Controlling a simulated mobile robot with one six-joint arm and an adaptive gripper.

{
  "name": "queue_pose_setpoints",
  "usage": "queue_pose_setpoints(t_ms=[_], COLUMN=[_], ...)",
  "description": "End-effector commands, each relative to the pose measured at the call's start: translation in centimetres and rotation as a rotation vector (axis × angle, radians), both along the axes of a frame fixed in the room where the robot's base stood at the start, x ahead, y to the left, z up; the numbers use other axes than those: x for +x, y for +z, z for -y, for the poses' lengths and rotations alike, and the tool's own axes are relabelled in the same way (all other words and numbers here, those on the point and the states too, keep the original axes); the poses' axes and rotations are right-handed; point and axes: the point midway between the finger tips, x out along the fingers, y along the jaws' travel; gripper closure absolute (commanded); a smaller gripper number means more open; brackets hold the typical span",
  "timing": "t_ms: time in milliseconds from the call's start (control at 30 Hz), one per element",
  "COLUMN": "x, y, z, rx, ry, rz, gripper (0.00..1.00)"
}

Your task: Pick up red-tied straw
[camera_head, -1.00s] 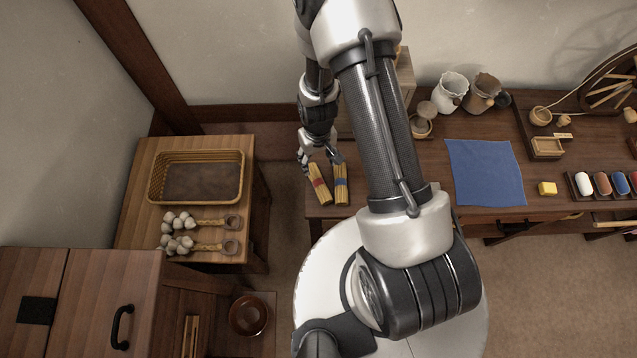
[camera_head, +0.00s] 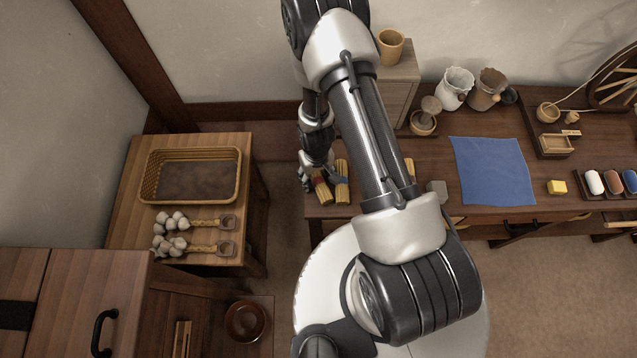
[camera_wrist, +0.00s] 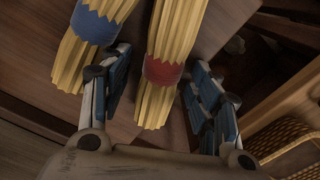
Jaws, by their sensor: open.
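The red-tied straw (camera_head: 321,188) is a yellow bundle with a red band, lying near the left end of the long table (camera_head: 428,155). It also shows in the wrist view (camera_wrist: 163,74), between the two fingers of my gripper (camera_wrist: 158,92). My gripper is open, with one finger on each side of the bundle; I cannot tell whether either finger touches it. In the head view my gripper (camera_head: 321,180) covers part of the bundle. The blue-tied straw (camera_head: 342,184) lies just to the right; in the wrist view (camera_wrist: 93,27) it is left of the red one, close to the left finger.
A side table (camera_head: 120,215) at left bears a wicker tray (camera_head: 148,178) and two garlic braids (camera_head: 200,247). A gap separates it from the long table. A blue cloth (camera_head: 492,170), jugs (camera_head: 456,88) and a yellow block (camera_head: 557,187) stand farther right.

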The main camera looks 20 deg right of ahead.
Motion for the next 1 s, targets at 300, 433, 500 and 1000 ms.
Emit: queue_pose_setpoints(t_ms=[300,433,500,1000], x=[0.05,0.04,0.04,0.05], y=[0.21,0.21,0.21,0.21], z=[0.01,0.01,0.01,0.01], rx=[0.0,0.0,0.0,0.0], ry=[-0.001,-0.001,-0.001,-0.001], rz=[0.001,0.001,0.001,0.001], gripper=[0.56,0.65,0.69,0.95])
